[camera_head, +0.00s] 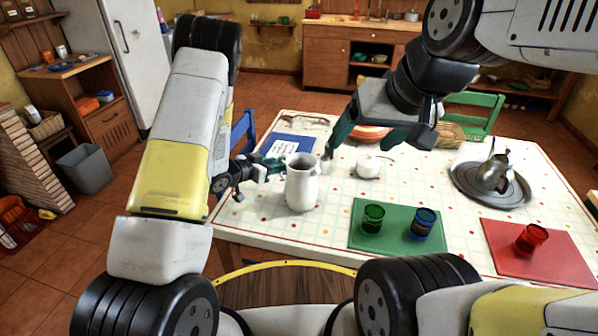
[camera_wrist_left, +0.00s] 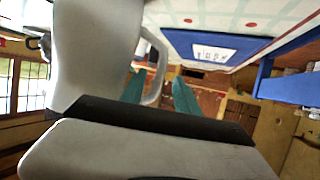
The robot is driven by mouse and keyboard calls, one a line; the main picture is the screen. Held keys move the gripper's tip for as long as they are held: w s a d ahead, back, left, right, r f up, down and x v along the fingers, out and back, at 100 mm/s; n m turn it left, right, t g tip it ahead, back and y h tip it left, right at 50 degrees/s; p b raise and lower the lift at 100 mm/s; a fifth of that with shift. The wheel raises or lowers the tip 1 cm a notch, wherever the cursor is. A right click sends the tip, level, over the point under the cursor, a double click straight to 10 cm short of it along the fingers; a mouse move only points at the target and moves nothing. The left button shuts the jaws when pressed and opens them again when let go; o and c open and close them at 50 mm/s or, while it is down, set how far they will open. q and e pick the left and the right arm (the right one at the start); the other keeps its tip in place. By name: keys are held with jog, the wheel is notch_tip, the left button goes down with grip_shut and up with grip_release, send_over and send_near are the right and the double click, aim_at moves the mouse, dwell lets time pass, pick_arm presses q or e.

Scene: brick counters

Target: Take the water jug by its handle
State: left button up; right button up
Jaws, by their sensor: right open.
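The white water jug (camera_head: 301,186) stands upright on the table near its left front edge. In the left wrist view its pale body (camera_wrist_left: 92,50) fills the upper left, with the looped handle (camera_wrist_left: 163,62) on its right. My left gripper (camera_head: 270,167) is at the jug's left side in the head view. In the left wrist view its two teal fingers (camera_wrist_left: 160,92) are apart, with the lower part of the handle between them. I cannot tell whether they touch it. My right gripper (camera_head: 362,140) is open and empty above the table, behind and right of the jug.
A white sugar-bowl-like pot (camera_head: 368,166) stands right of the jug. A green mat (camera_head: 392,240) holds a green and a blue jar. A red mat (camera_head: 540,255) holds a red jar. A metal kettle (camera_head: 490,175) sits on a round tray (camera_head: 468,185).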

pick_arm(q)
jog(key=x, duration=0.5)
grip_shut()
dwell(1.3)
jog(key=shift+d+r, duration=0.1)
jog(key=shift+r, duration=0.05)
